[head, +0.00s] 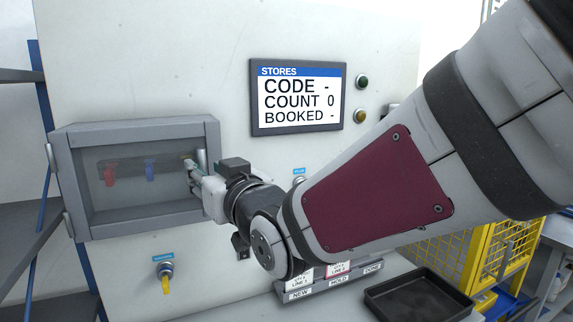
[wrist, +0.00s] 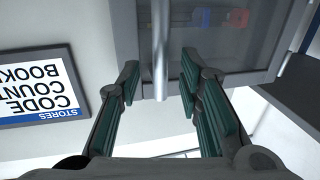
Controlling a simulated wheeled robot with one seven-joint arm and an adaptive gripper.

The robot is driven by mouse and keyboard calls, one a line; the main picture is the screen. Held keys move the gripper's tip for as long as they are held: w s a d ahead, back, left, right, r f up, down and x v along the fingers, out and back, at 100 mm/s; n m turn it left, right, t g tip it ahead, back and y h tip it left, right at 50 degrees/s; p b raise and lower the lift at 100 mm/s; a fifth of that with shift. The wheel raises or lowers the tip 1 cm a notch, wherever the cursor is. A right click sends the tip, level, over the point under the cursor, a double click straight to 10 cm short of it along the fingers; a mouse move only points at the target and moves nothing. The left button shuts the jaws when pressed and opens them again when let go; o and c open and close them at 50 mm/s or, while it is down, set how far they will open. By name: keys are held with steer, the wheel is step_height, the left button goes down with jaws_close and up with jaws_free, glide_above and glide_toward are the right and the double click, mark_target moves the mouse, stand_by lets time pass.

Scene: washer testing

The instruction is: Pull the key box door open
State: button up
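The key box (head: 135,222) is a grey box on the white wall panel at the left of the head view. Its door has a grey frame and a clear window, appears shut, and shows hinges on its left side. A vertical metal bar handle (head: 202,160) stands near the door's right edge; it also shows in the wrist view (wrist: 160,45). My gripper (head: 190,168) is at the door's right side, by the handle. In the wrist view my gripper (wrist: 160,82) is open, with the bar between its fingers and a visible gap on each side.
Red and blue key tags (head: 151,170) hang behind the window. A stores screen (head: 298,97) is on the panel to the right. A key switch (head: 165,275) sits below the box. A black tray (head: 418,298) and a yellow cage (head: 510,250) are at the lower right.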

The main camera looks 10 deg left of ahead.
steer(key=shift+x, duration=1.4)
jaws_close()
